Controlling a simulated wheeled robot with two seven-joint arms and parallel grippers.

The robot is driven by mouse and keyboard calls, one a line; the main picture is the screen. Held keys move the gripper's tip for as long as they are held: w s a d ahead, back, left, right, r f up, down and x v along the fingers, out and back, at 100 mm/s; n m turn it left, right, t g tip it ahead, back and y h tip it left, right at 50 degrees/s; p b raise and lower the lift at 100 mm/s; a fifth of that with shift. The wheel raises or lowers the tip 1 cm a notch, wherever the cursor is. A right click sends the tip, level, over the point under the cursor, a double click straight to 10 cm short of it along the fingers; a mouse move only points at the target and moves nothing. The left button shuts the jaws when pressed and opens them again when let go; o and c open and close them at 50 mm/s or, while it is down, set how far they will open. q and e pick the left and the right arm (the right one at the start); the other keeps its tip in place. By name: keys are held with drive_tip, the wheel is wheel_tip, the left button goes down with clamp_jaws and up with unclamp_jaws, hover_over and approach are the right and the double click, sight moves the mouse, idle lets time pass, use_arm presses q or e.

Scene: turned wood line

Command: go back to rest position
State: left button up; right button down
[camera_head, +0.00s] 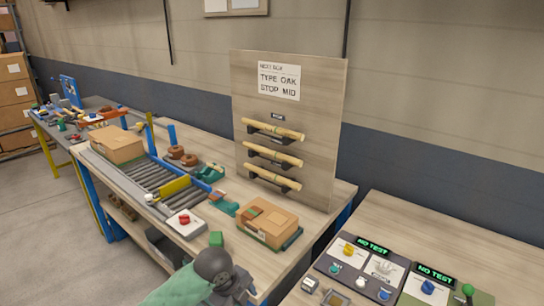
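Part of one of my arms, a pale green link and a dark round joint, comes in at the bottom edge, left of centre, in the head view. Its dark end is cut off by the lower edge, and I can make out no fingertips. My other arm is not in the picture. Neither gripper can be seen, so whether they hold anything is hidden. The arm shows in front of the near edge of the wooden workbench (212,146).
The bench bears a roller conveyor (168,180) with a cardboard box (117,145), another box (267,220), and a board (290,115) with three turned wood pieces (273,154) on racks. A table with test panels (352,268) stands at right. Bare floor (50,235) lies at left.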

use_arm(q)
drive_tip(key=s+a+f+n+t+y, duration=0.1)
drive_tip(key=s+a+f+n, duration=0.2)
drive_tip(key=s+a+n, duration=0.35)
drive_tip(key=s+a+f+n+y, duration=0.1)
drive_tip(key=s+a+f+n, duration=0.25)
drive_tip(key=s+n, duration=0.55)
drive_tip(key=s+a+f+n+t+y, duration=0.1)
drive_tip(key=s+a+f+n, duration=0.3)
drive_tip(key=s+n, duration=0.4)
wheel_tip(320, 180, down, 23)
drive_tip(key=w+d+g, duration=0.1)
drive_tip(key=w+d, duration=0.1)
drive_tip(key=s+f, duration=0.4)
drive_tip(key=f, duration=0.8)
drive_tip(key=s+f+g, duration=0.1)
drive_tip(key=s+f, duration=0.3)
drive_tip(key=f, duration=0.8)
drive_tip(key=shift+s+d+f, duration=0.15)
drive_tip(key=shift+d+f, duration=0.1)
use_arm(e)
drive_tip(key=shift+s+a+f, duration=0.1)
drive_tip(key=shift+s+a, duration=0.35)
